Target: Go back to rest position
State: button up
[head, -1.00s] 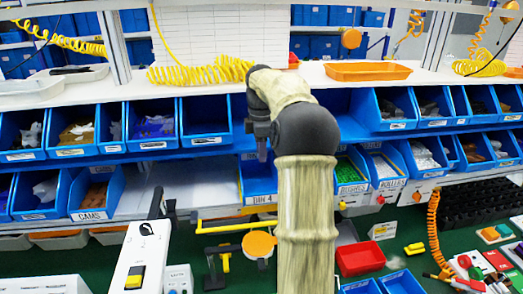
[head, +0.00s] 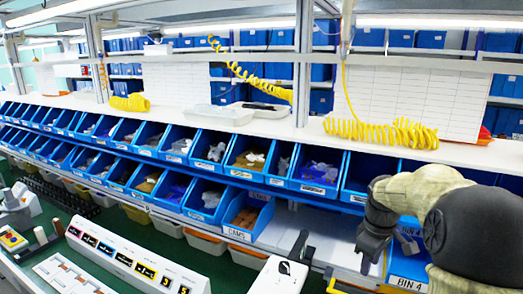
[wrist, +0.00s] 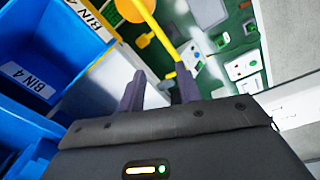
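In the head view my arm reaches in from the lower right, and my gripper (head: 372,262) hangs downward in front of the bin labelled BIN 4 (head: 408,268). In the wrist view the two dark fingers of my gripper (wrist: 158,82) stand apart with nothing held between them. A yellow bar (wrist: 158,32) and the green worktop (wrist: 208,50) show beyond the fingers, apart from them. A white panel with a black lever (head: 280,275) stands at the bottom of the head view. I cannot tell which part is the rotary switch.
Two rows of blue bins (head: 210,152) run along the bench close to my gripper. BIN 4 (wrist: 35,80) fills the left of the wrist view. A long white labelled panel (head: 130,262) sits on the worktop at the lower left. A yellow coiled hose (head: 380,132) lies on the shelf above.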

jog(key=s+a+f+m+t, duration=0.1)
jog(key=s+a+f+m, duration=0.3)
jog(key=s, duration=0.4)
jog(key=s+a+f+m+b, duration=0.1)
jog(key=s+a+f+m, duration=0.3)
jog(key=s+a+f, duration=0.2)
jog(key=shift+s+a+t, duration=0.4)
jog(key=shift+s+a, duration=0.65)
jog(key=shift+s, duration=0.15)
jog(key=shift+f, duration=0.1)
jog(key=shift+d, duration=0.1)
